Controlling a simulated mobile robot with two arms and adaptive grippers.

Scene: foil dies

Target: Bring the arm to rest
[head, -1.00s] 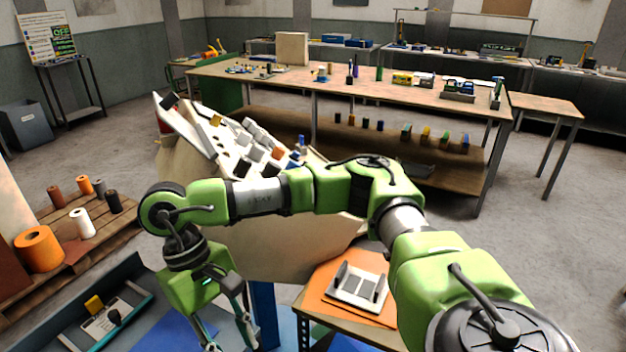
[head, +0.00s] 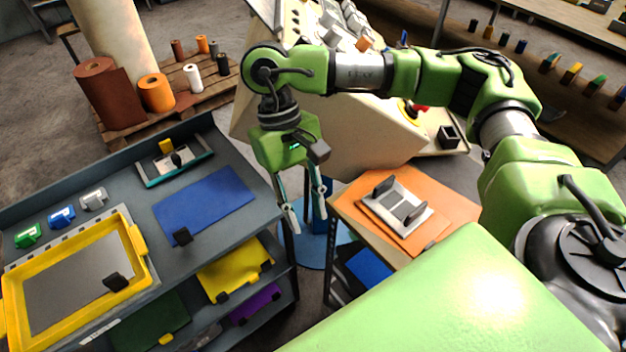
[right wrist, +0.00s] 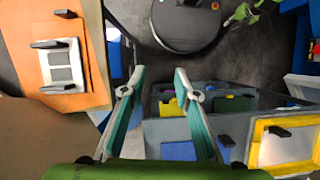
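My right arm is green with grey joints and reaches across the head view from the right, its elbow bent. Its gripper (head: 307,217) hangs down in the gap between the grey shelf unit and the small wooden table. The two teal-sided fingers are apart, with nothing between them. The right wrist view shows the same open gripper (right wrist: 158,90), with floor and the shelf unit beyond it. I see no contact between the fingers and anything. My left gripper does not show clearly in either view.
The grey shelf unit (head: 225,155) holds a yellow-framed tray (head: 140,240) and a blue sheet (head: 205,203). The small table (head: 345,205) bears an orange mat (head: 455,208) and a white plate fixture (head: 379,209). A beige slanted console (head: 370,135) stands behind. A pallet (head: 130,135) holds foil rolls.

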